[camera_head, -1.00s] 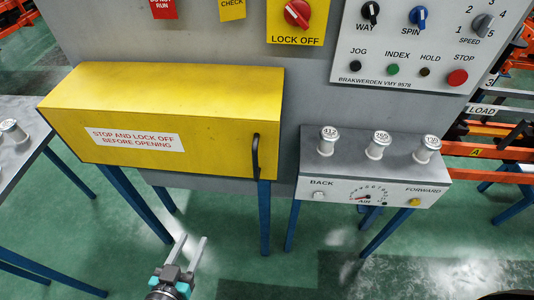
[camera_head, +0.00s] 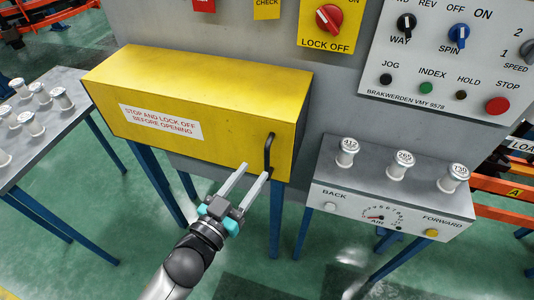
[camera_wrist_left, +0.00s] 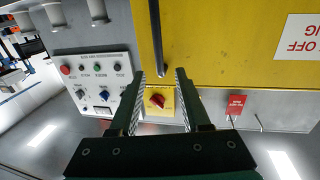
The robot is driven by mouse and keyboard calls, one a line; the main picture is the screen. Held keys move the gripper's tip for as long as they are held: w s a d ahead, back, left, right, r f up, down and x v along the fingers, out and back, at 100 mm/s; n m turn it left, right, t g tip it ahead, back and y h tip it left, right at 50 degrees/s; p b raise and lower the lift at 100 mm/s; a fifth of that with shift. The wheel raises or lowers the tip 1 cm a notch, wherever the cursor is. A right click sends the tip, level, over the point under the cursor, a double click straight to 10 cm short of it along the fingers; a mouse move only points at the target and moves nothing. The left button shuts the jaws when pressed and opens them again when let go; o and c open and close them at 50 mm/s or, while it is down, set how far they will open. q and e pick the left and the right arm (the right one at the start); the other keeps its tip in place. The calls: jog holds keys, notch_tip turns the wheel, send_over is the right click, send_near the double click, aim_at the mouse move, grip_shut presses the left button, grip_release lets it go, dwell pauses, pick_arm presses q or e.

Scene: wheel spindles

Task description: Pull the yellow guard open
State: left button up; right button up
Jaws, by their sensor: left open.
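The yellow guard (camera_head: 210,95) is a long box cover on the grey machine front, and it looks closed. Its front bears a white label (camera_head: 160,122) and a black upright bar handle (camera_head: 268,153) near the right end. My left gripper (camera_head: 254,171) is open, with its fingertips close to the lower part of the handle. In the left wrist view the handle (camera_wrist_left: 156,35) runs down to between the fingertips (camera_wrist_left: 161,75), with the yellow guard behind it. I cannot tell whether a finger touches it. My right gripper is not in view.
A red rotary switch (camera_head: 329,18) on a yellow LOCK OFF plate is above the guard. A control panel (camera_head: 450,60) is at the upper right. A grey box (camera_head: 390,205) with white spindles on top stands right of the guard. A table (camera_head: 60,140) with several spindles is at left.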

aim_at(267, 155)
pick_arm(q)
jog(key=x, duration=0.7)
jog(key=shift+w+d+b, duration=0.2)
jog(key=shift+w+b, duration=0.05)
jog(key=shift+b, duration=0.1)
grip_shut()
dwell(1.1)
